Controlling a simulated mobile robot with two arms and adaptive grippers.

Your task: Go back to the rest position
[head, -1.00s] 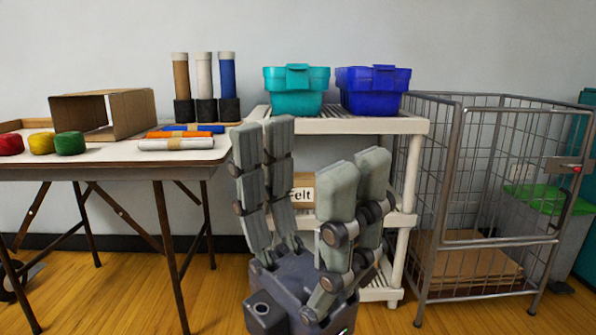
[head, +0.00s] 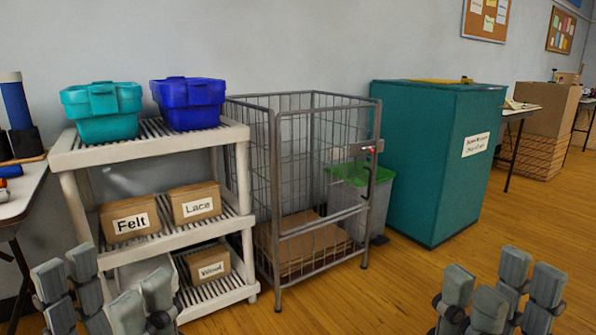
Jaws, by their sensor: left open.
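My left gripper (head: 104,288) is low in the left of the head view, its grey padded fingers spread and empty, in front of the shelf. My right gripper (head: 503,290) is low at the right, fingers apart and empty, over the wooden floor. Neither touches anything that I can see. The lower parts of both arms are cut off by the bottom edge.
A white shelf (head: 150,150) holds a teal bin (head: 103,112), a blue bin (head: 189,104) and labelled boxes, among them Felt (head: 131,221). A wire cage (head: 322,238), a grey bin (head: 372,205) and a teal cabinet (head: 437,160) stand rightward. Floor is clear in front.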

